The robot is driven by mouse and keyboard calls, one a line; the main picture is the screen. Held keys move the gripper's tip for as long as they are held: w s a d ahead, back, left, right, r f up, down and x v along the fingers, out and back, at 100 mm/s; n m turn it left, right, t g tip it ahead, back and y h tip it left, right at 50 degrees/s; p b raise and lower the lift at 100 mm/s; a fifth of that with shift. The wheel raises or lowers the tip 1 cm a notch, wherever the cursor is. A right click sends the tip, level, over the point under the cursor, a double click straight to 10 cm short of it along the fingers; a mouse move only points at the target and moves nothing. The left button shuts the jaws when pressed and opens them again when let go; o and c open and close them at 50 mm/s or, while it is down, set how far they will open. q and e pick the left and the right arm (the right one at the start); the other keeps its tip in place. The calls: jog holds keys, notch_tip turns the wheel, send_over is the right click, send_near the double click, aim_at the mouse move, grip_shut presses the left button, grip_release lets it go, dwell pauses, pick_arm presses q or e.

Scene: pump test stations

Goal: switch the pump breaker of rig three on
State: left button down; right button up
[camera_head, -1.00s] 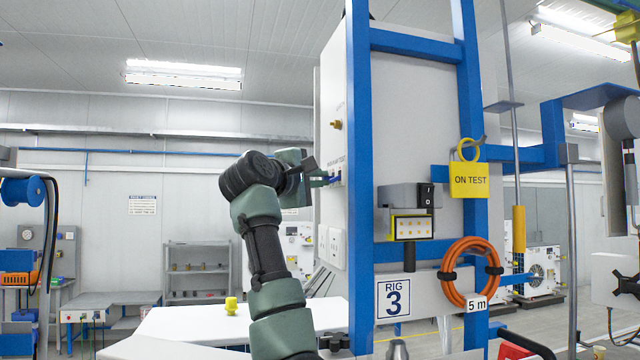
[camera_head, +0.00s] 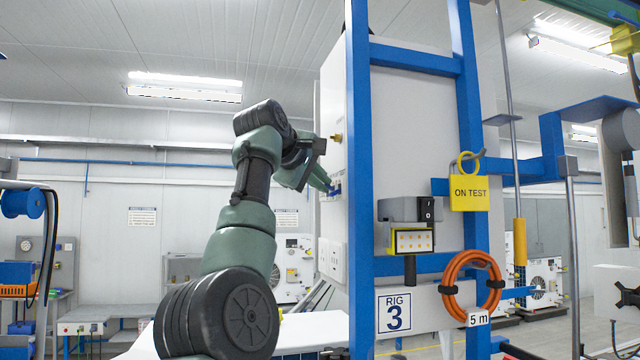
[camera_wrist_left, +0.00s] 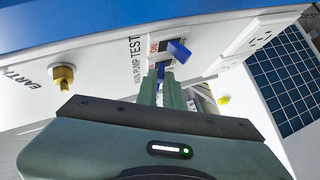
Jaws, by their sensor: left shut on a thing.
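The pump breaker is on the white side panel of rig three; in the head view it is a small blue and grey spot (camera_head: 336,187) seen edge-on. My left gripper (camera_head: 327,184) reaches the panel from the left. In the left wrist view its green fingers (camera_wrist_left: 160,78) are closed on the lever's blue part, partly hiding it. My right gripper is not in view.
A brass fitting (camera_wrist_left: 63,76) sticks out of the panel near the breaker. White sockets (camera_head: 332,256) are below it. The blue frame (camera_head: 359,200) edges the panel, with a yellow ON TEST tag (camera_head: 469,196) and an orange hose coil (camera_head: 444,288). A white bench surface lies below my arm.

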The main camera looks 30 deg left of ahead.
pick_arm(q)
jog(key=shift+r+g, duration=0.2)
jog(key=shift+g, duration=0.1)
dwell(0.6)
jog(key=c, duration=1.8)
grip_release()
jog(key=shift+c, duration=0.2)
jog(key=shift+w+f, duration=0.1)
jog(key=b+v, duration=0.3)
jog(key=v, duration=0.4)
jog(key=shift+s+d, duration=0.15)
jog(key=shift+s, duration=0.2)
jog(key=shift+w, duration=0.1)
